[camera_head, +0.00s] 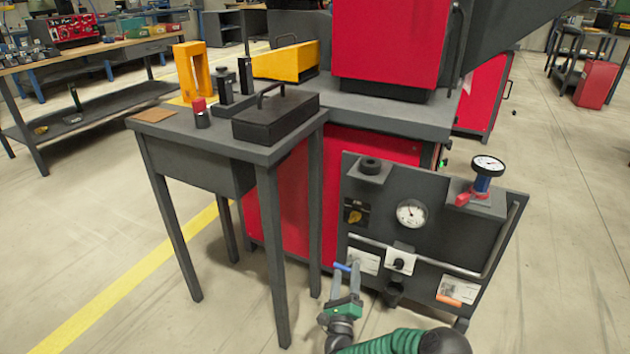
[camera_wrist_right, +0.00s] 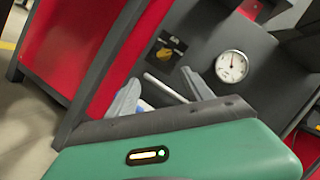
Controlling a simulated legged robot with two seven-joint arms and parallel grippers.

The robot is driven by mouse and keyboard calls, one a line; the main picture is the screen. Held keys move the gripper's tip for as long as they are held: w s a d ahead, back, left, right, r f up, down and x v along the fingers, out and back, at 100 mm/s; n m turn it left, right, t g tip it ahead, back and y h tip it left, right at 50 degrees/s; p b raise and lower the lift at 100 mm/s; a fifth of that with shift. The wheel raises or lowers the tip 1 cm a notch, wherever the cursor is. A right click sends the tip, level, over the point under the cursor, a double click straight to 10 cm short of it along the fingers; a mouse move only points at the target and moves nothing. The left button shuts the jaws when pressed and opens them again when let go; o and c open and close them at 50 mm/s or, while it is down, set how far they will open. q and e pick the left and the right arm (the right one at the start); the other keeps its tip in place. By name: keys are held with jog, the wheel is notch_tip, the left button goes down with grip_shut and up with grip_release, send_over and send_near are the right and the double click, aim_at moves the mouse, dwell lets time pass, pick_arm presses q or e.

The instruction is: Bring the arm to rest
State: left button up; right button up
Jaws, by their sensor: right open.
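My right gripper (camera_head: 350,272) is at the bottom centre of the head view, in front of the dark grey panel (camera_head: 465,235). In the right wrist view my right gripper (camera_wrist_right: 163,88) shows its two grey fingers spread apart, with nothing held between them. The panel with its white-faced round gauge (camera_wrist_right: 231,66) lies beyond the fingers. I cannot tell the exact gap between fingertips and panel. My left gripper is not in view.
The panel carries a dial gauge (camera_head: 410,213), a horizontal rail (camera_head: 430,263) and a standing gauge (camera_head: 487,165) on top. Left of it stands a grey table (camera_head: 225,148) with a black lidded box (camera_head: 276,113). A red machine (camera_head: 393,45) is behind.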

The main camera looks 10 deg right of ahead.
jog(key=a+r+n+g+y+p, duration=0.4)
jog(key=a+r+n+y, duration=0.45)
jog(key=n, duration=0.55)
jog(key=s+d+r+n+g+h+p, duration=0.1)
jog(key=s+d+r+n+g+p, duration=0.3)
jog(key=s, duration=0.8)
jog(key=s+d+r+n+g+h+p, duration=0.15)
jog(key=s+d+n+g, duration=0.35)
jog(key=s, duration=0.7)
jog(key=s+d+r+n+g+h+p, duration=0.1)
jog(key=s+d+r+n+g+p, duration=0.35)
jog(key=s, duration=0.75)
notch_tip(320, 180, up, 36)
jog(key=a+n+p, duration=0.1)
jog(key=n+p, duration=0.1)
jog(key=p, duration=3.4)
jog(key=shift+w+a+r, duration=0.15)
jog(key=shift+w+a, duration=0.1)
jog(key=shift+w, duration=0.2)
